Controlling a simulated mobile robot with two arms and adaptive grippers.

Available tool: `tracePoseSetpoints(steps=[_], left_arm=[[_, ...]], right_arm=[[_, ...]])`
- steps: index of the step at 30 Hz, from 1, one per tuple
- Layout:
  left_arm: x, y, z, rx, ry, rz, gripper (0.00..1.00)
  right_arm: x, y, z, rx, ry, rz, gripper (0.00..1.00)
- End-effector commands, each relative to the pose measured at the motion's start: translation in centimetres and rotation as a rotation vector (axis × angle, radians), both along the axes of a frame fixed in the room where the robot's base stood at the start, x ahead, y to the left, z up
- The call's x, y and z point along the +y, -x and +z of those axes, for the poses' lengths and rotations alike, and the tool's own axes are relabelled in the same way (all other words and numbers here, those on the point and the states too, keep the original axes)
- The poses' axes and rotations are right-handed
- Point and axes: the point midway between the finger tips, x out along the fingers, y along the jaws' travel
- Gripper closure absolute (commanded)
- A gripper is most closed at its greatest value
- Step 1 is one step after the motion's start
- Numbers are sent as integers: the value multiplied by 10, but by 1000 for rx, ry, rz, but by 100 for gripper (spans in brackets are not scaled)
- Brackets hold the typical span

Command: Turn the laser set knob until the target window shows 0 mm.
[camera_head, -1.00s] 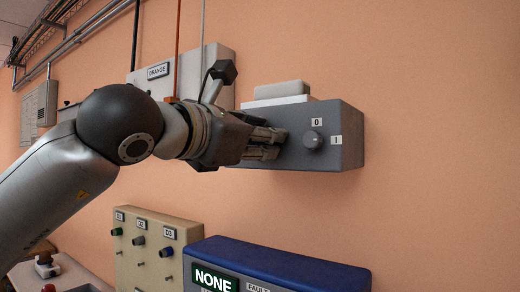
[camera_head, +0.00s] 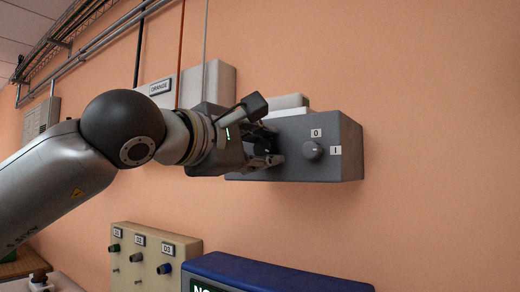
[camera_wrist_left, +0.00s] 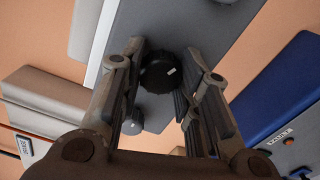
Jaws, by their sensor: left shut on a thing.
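A dark grey box on the wall (camera_head: 338,158) carries a round knob (camera_head: 312,150) marked 0 and I at its right. My left gripper (camera_head: 268,150) is at the left part of the box's front. In the left wrist view a black ribbed knob with a pale mark (camera_wrist_left: 158,72) lies between the fingers, and my left gripper (camera_wrist_left: 160,88) is shut on it. In the head view the fingers mostly hide this knob. A small green lit mark (camera_head: 228,133) shows at my wrist; I cannot read a target value. My right gripper is not in view.
A beige panel with several small knobs (camera_head: 147,252) and a blue box with a partly cut-off display (camera_head: 270,271) are below. A pale box labelled ORANGE (camera_head: 222,84) is behind my left arm. The wall right of the grey box is bare.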

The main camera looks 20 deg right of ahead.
Motion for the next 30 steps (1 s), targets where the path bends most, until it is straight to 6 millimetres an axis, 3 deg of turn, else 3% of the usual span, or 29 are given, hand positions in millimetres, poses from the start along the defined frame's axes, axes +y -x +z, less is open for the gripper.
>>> tracePoseSetpoints(steps=[21, 22, 27, 30], left_arm=[[0, 0, -2, -56, -49, 0, 93], [0, 0, -2, -56, -49, 0, 67], [0, 0, -1, -56, -47, 0, 47], [0, 0, -1, -56, -46, -1, 47]], right_arm=[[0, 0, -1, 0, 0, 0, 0], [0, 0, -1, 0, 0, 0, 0], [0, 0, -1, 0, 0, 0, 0], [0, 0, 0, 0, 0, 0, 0]])
